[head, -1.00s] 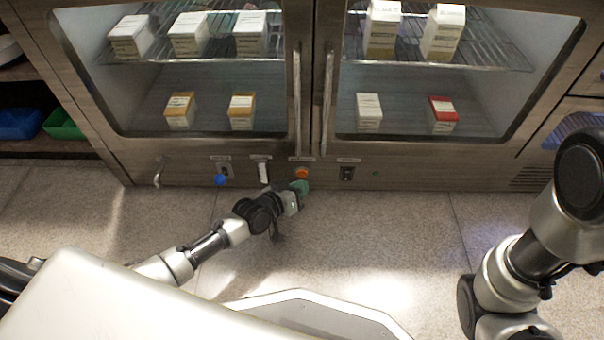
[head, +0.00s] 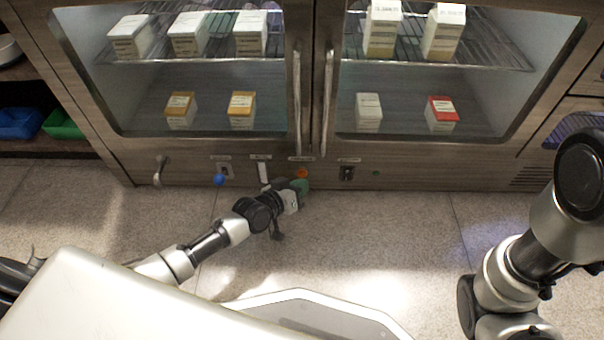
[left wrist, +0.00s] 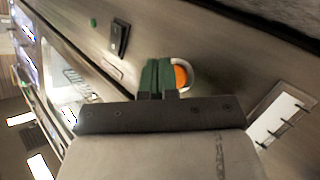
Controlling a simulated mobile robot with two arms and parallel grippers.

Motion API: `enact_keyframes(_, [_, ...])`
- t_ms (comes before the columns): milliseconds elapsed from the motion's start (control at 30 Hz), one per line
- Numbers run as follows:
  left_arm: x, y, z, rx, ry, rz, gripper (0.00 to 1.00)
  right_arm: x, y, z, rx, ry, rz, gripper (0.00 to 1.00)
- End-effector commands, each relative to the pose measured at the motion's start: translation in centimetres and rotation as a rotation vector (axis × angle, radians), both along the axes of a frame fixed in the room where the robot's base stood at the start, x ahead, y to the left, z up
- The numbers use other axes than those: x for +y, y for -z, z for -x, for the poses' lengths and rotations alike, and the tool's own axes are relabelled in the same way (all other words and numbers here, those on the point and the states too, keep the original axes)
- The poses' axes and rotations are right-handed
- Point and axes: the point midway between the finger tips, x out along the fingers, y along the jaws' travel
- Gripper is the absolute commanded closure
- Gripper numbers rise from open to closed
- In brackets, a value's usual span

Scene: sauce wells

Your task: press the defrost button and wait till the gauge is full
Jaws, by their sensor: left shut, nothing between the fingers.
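A round orange button (head: 302,173) sits on the lower front panel of the cabinet, under a label too small to read. In the left wrist view the orange button (left wrist: 181,77) shows a pale ring around it and is partly hidden by my fingers. My left gripper (head: 302,186) is shut and empty, its green fingertips (left wrist: 157,77) at the button; I cannot tell whether they touch it. A white upright strip (head: 263,172), apparently the gauge, is left of the button. In the left wrist view this strip (left wrist: 281,121) carries dark marks; no fill is clear.
A blue knob (head: 219,179), a dark switch (head: 347,173) and a small green light (head: 376,173) share the panel. Two glass doors with upright handles (head: 297,100) stand above, with boxes on shelves inside. My right arm (head: 510,270) is at the right. The floor before the cabinet is clear.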

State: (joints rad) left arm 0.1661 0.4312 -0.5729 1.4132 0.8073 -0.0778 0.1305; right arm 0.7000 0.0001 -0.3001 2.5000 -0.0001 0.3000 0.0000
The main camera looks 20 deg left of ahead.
Motion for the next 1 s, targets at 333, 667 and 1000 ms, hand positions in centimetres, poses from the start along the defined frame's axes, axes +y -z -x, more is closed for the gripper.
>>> enact_keyframes(333, [0.19, 0.02, -0.53, 0.0, 0.001, -0.001, 1.0, 0.0, 0.33, 0.0, 0.0, 0.0, 0.0, 0.57])
enact_keyframes(667, [0.22, 0.05, -0.71, 0.0, 0.0, -0.001, 1.0, 0.0, 0.47, 0.02, 0.0, 0.0, 0.0, 0.57])
enact_keyframes(1000, [0.34, 0.06, -1.11, 0.001, 0.0, -0.002, 1.0, 0.0, 0.76, 0.02, 0.0, 0.0, 0.0, 0.57])
